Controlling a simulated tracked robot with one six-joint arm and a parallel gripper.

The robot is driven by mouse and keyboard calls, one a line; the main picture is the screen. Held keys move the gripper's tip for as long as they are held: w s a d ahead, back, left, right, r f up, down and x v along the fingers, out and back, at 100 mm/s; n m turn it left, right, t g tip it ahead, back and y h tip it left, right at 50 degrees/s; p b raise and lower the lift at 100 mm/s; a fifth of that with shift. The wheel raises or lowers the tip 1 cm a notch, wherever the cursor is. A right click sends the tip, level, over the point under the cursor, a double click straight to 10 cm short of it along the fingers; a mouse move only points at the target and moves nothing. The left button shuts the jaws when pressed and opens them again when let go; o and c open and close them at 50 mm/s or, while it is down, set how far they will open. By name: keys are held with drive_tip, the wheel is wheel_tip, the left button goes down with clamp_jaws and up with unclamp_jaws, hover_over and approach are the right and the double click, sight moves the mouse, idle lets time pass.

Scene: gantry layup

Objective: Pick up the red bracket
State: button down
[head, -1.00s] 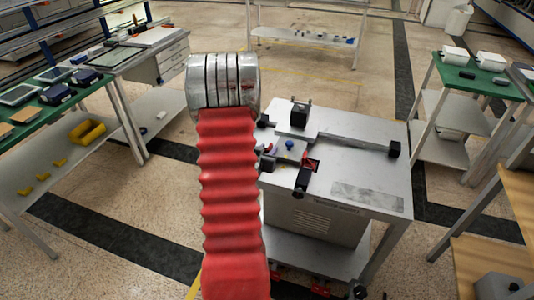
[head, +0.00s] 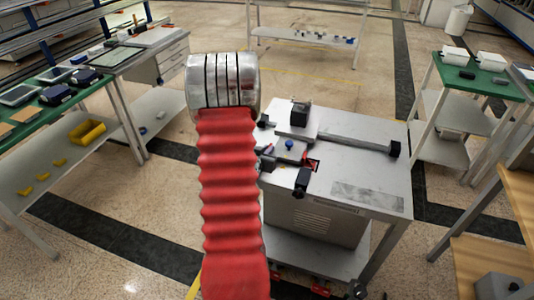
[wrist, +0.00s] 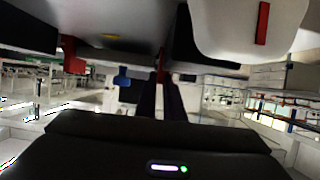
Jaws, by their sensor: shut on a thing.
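My gripper (wrist: 160,84) shows in the wrist view as two dark fingers close together, pointing away from the dark gripper body. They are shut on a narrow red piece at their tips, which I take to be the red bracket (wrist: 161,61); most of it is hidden. In the head view, my red ribbed arm hides most of the gripper. A small red part (head: 306,160) shows on the grey machine table (head: 370,180), but I cannot tell whether it is the same piece. A blue piece (wrist: 122,78) is left of the fingers in the wrist view.
The machine table carries a black block (head: 300,113), a black knob (head: 395,149) and another black part (head: 302,180). A green-topped bench (head: 90,100) stands left, and another green bench (head: 470,85) stands right. Open floor lies between the benches and the machine.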

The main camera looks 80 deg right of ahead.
drive_tip(key=shift+r, duration=0.1)
wheel_tip(320, 180, up, 10)
idle(0.9)
idle(0.4)
